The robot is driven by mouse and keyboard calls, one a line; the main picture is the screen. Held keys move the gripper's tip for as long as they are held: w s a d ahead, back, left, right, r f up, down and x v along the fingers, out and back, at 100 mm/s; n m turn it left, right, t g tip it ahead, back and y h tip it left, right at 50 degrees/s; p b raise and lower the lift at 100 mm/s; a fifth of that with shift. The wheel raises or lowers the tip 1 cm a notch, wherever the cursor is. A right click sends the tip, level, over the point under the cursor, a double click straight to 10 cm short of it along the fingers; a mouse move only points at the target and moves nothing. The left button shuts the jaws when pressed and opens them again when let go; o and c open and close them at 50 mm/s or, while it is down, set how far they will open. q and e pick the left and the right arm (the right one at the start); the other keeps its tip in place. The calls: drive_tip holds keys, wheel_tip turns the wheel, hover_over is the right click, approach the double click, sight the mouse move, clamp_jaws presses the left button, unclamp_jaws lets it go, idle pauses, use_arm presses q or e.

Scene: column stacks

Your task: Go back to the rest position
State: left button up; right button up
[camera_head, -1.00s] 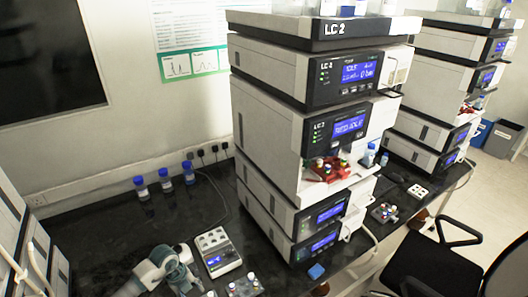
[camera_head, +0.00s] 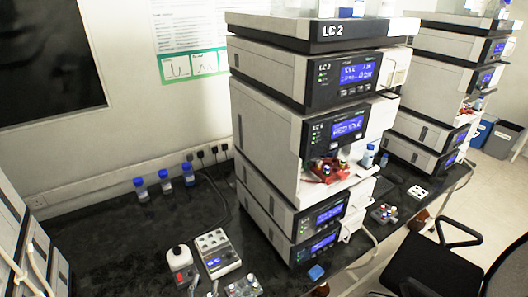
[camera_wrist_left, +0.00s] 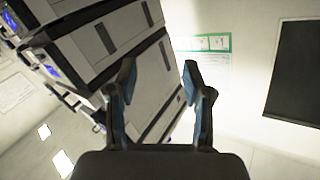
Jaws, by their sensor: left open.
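My left gripper (camera_wrist_left: 159,78) shows in the left wrist view with its two dark fingers spread apart and nothing between them. Beyond the fingers, that view has a tilted stack of white and grey instrument modules (camera_wrist_left: 95,40), a pale wall and a dark panel (camera_wrist_left: 297,75). In the head view I cannot make out my left gripper over the bench. My right gripper is in neither view.
The LC stack (camera_head: 270,128) stands on the black bench (camera_head: 105,240). Bottles (camera_head: 165,181) stand at the back. A chair (camera_head: 430,270) is at right.

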use_arm(q)
drive_tip(key=s+a+f+n+g+y, duration=0.1)
drive_tip(key=s+a+f+n+g, duration=0.1)
drive_tip(key=s+f+g, duration=0.3)
drive_tip(key=s+a+f+n+g+y, duration=0.1)
drive_tip(key=s+a+f+g, duration=0.2)
drive_tip(key=s+f, duration=0.45)
drive_tip(key=s+d+f+g+h, duration=0.15)
drive_tip(key=s+f+g, duration=0.45)
drive_tip(key=s, duration=0.6)
wheel_tip(320, 180, down, 26)
drive_tip(key=s+g, duration=0.1)
drive_tip(key=s, duration=0.2)
drive_tip(key=s+a+f+g, duration=0.1)
drive_tip(key=s+a+f, duration=0.1)
drive_tip(key=s+f, duration=1.3)
drive_tip(key=shift+s+a+f+m, duration=0.2)
drive_tip(key=shift+s+a+m, duration=0.2)
drive_tip(key=shift+s, duration=0.55)
drive_tip(key=shift+y, duration=0.25)
